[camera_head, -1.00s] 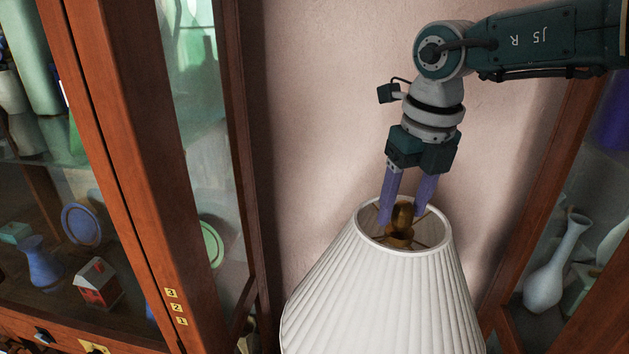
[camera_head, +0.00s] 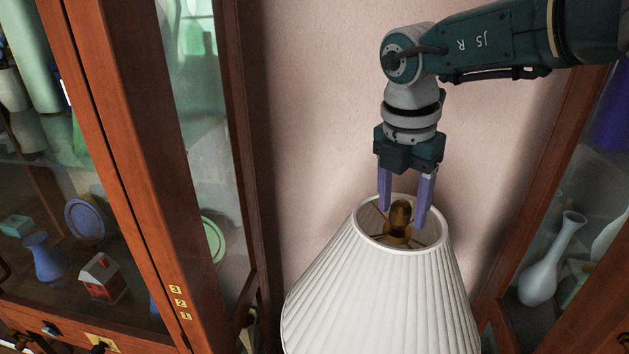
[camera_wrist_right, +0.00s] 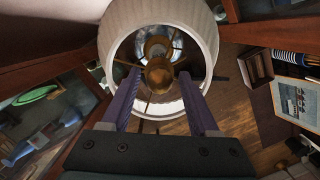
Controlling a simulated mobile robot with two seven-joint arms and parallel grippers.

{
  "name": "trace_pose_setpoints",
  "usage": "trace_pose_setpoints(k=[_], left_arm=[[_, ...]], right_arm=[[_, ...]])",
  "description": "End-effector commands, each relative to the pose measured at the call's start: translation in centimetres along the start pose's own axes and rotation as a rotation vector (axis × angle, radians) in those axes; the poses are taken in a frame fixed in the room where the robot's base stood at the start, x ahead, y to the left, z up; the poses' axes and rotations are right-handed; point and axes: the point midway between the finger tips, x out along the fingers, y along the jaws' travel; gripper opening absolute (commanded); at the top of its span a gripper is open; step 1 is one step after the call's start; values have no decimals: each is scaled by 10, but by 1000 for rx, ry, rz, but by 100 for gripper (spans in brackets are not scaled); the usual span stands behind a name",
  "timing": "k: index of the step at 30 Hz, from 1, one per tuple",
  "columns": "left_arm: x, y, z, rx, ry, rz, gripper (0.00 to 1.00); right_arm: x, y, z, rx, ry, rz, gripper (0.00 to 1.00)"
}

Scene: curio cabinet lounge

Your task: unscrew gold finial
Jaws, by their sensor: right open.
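The gold finial (camera_head: 400,214) stands upright in the top opening of a white pleated lampshade (camera_head: 385,295). In the right wrist view the finial (camera_wrist_right: 159,73) shows ahead of the fingers, near the middle of the shade's ring. My right gripper (camera_head: 404,217) is open, with its purple fingers pointing down into the opening, one on each side of the finial in the head view. In the wrist view the fingers (camera_wrist_right: 162,100) are spread and empty, with gaps to the finial. Whether the fingertips are level with it is hard to tell. My left gripper is out of view.
A wood and glass cabinet (camera_head: 130,170) stands at the left with a blue vase (camera_head: 43,258) and a small red house (camera_head: 102,278) inside. Another cabinet (camera_head: 540,190) at the right holds a white vase (camera_head: 553,262). A bare pink wall (camera_head: 310,100) is behind.

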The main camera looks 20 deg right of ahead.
Motion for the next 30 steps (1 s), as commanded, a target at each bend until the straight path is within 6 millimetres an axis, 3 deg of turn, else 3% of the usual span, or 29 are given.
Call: trace_pose_setpoints(k=[12, 18, 23, 30], left_arm=[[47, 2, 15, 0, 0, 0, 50], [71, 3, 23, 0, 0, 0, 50], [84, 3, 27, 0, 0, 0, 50], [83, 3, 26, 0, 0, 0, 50]], right_arm=[[7, 1, -1, 551, 0, -80, 61], [6, 1, -1, 746, 1, -109, 61], [4, 0, -1, 831, 1, -124, 61], [0, 0, 0, 855, 1, -129, 61]])
